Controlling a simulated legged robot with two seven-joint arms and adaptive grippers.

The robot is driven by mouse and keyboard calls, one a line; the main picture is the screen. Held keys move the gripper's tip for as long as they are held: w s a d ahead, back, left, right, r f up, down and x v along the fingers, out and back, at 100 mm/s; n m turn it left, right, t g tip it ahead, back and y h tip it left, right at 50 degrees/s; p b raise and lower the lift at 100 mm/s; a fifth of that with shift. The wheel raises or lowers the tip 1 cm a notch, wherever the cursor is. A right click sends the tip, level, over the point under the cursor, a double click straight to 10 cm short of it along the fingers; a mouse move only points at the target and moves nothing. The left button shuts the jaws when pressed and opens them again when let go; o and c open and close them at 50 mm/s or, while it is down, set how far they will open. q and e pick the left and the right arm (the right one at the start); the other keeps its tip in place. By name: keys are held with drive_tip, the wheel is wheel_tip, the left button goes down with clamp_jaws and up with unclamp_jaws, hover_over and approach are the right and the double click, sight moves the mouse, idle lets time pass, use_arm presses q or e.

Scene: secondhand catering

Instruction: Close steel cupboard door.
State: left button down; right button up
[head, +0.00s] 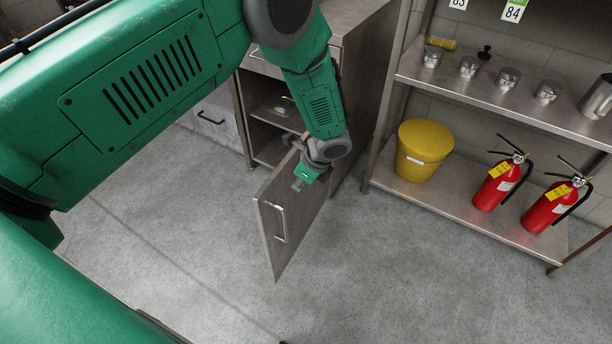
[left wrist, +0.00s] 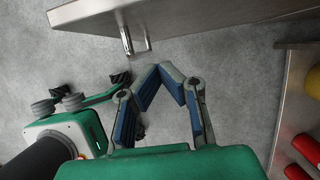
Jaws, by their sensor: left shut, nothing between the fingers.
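The steel cupboard (head: 362,95) stands at the upper middle of the head view. Its door (head: 303,222) is swung wide open and sticks out over the floor, with a bar handle (head: 280,224) on its face. My left gripper (head: 298,184) is at the door's upper edge, above the handle; I cannot tell whether it touches. In the left wrist view the left gripper (left wrist: 160,68) is shut and empty, its fingertips together. The door (left wrist: 200,18) and its handle (left wrist: 135,42) lie just beyond the fingertips there.
A steel shelf rack (head: 470,205) stands right of the cupboard. It holds a yellow bucket (head: 422,152), two red fire extinguishers (head: 497,185) and several small metal pots (head: 470,67). Inside the cupboard is a shelf (head: 270,108). The floor (head: 190,250) left of the door is clear.

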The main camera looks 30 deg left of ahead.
sight(278, 191)
use_arm(q)
drive_tip(key=shift+a+f, duration=0.4)
drive_tip(key=shift+a, duration=0.4)
drive_tip(key=shift+a+f, duration=0.35)
drive_tip(key=shift+a, duration=0.5)
drive_tip(key=shift+a+f, duration=0.4)
drive_tip(key=shift+a, duration=0.4)
drive_tip(key=shift+a, duration=0.1)
